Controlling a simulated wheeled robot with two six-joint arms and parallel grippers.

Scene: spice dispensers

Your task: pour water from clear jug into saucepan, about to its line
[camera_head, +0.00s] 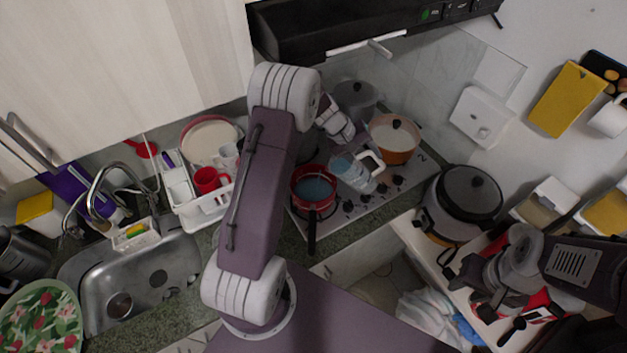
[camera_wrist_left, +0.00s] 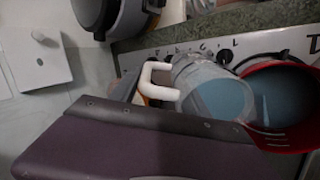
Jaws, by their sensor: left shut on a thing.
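The clear jug (camera_head: 354,174) with a white handle (camera_wrist_left: 157,80) holds bluish water and is tilted beside the red saucepan (camera_head: 314,190). In the left wrist view the jug (camera_wrist_left: 208,92) overlaps the near rim of the saucepan (camera_wrist_left: 282,100). The saucepan sits on the stove and has bluish water in it. I cannot make out its line or a falling stream. My left gripper (camera_head: 347,140) is shut on the jug; its fingers are mostly hidden. My right gripper (camera_head: 490,284) is at the lower right, away from both; its finger opening is unclear.
An orange lidded pot (camera_head: 394,143) and a grey pot (camera_head: 355,97) stand behind on the stove. A rice cooker (camera_head: 461,203) is to the right. A white dish rack (camera_head: 199,210) with a red mug (camera_head: 208,181) and the sink (camera_head: 140,285) are left.

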